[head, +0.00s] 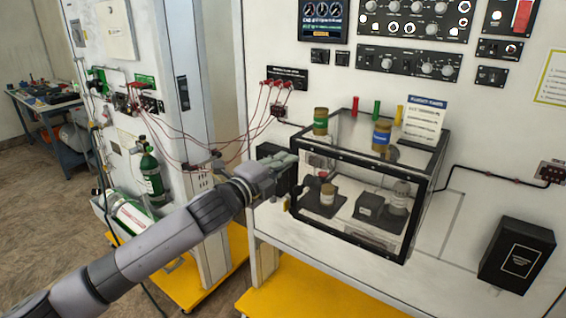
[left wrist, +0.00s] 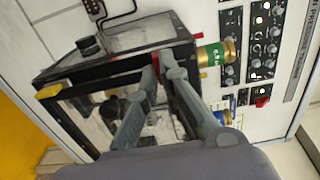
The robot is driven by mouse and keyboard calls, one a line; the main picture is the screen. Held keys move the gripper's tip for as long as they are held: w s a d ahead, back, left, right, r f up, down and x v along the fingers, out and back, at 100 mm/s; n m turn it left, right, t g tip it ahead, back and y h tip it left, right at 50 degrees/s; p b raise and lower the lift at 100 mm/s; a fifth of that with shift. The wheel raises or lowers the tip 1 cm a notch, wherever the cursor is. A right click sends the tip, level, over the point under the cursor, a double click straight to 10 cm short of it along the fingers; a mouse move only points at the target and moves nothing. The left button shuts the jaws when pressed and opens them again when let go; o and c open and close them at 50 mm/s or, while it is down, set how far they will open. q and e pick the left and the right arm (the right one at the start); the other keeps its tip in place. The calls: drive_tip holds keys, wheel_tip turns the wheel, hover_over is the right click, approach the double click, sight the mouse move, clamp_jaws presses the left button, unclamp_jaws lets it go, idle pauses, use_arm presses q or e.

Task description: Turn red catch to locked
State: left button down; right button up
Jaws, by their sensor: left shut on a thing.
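The clear box (head: 350,246) with a black frame stands against the white panel. My left gripper (head: 291,158) is at its upper left front corner. In the left wrist view the red catch (left wrist: 155,66) shows as a narrow red strip at the black frame, between the fingers of my left gripper (left wrist: 150,85). The gripper is shut on it. In the head view the gripper hides this catch. A yellow catch (left wrist: 48,91) sits on another part of the frame. My right gripper is in neither view.
Red cables (head: 250,120) hang left of the box. A black box (head: 517,255) is mounted at the right.

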use_arm(q)
drive_tip(key=shift+f, duration=0.1)
drive_tip(key=c, duration=1.8)
unclamp_jaws()
drive_tip(key=v, duration=1.2)
